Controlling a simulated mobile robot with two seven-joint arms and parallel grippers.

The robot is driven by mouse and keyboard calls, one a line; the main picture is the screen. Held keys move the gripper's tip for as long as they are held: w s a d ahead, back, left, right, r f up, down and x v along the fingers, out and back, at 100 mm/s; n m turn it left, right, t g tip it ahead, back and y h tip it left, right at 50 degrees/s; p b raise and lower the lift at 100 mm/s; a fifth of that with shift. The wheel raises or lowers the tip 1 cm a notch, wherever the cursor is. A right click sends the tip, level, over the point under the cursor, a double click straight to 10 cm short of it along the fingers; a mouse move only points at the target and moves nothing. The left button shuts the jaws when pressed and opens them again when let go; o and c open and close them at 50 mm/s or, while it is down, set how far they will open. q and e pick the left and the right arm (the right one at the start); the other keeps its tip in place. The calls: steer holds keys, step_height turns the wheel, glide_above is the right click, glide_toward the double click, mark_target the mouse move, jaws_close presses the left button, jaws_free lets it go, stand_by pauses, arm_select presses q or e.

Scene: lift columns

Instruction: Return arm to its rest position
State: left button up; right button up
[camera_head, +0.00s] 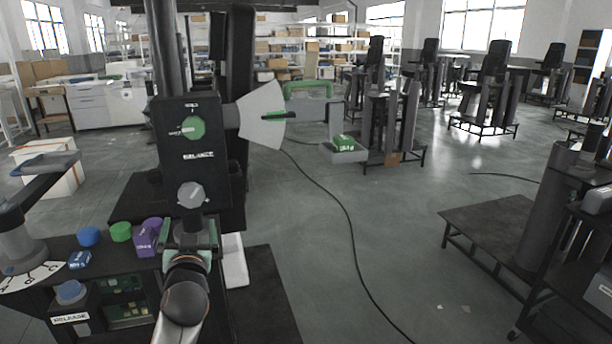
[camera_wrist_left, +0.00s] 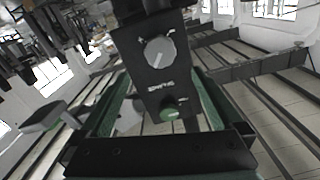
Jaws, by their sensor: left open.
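My left gripper (camera_head: 191,232) is at the lower left in the head view, its arm coming up from the bottom edge. Its two green fingers are apart with nothing between them. They are just below the grey knob (camera_head: 191,194) on the black control box (camera_head: 203,170) in that picture; I see no clear contact. The box also carries a green knob (camera_head: 193,128). In the left wrist view my left gripper (camera_wrist_left: 158,95) also shows open, with the box's face (camera_wrist_left: 157,78), grey knob (camera_wrist_left: 160,51) and green knob (camera_wrist_left: 170,110) beyond the fingers. My right gripper is not in view.
A dark console (camera_head: 115,250) at the lower left bears blue, green and purple pieces and a blue button (camera_head: 70,291). A white dial plate (camera_head: 262,128) sticks out right of the box. A tray (camera_head: 343,155) holds a green block.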

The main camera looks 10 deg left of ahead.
arm_select(q)
steer(key=s+d+f+m+g+h+p, duration=0.1)
steer(key=s+d+f+h, duration=0.15)
steer(key=f, duration=0.45)
steer(key=s+d+f+m+h, duration=0.2)
steer(key=s+d+f, duration=0.15)
steer(key=f, duration=0.25)
steer(key=s+d+f+m+g+h+p, duration=0.1)
steer(key=s+d+f+h, duration=0.1)
steer(key=d+f, duration=0.35)
steer(key=s+d+f+g+h, duration=0.2)
steer(key=s+d+f, duration=0.2)
steer(key=s+f, duration=0.3)
steer(key=s+d+f+m+g+h+p, duration=0.1)
steer(key=s+d+f+g+h, duration=0.1)
steer(key=s+f, duration=0.6)
steer(key=s+d+h, duration=0.1)
steer(key=s+d, duration=0.1)
steer(key=s, duration=0.4)
steer(key=shift+s+d, duration=0.15)
steer(key=shift+d, duration=0.1)
stand_by(2.1)
